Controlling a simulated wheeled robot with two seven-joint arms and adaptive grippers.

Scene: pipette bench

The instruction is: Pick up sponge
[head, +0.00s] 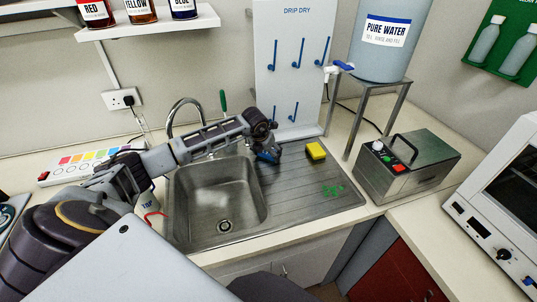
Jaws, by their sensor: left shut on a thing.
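A yellow sponge (316,151) with a darker side lies on the ribbed drainboard (300,205), right of the sink basin. My left gripper (267,149) reaches over the basin from the left and points down at the back left of the drainboard. It is left of the yellow sponge and apart from it. It is shut on a small blue thing (268,157), mostly hidden by the fingers; I cannot tell what it is. My right gripper is not in view.
A drip-dry board (293,50) with blue hooks stands behind the drainboard. A pure water tank (390,45) stands on a metal stand to its right. A metal box with a handle (420,172) is at right.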

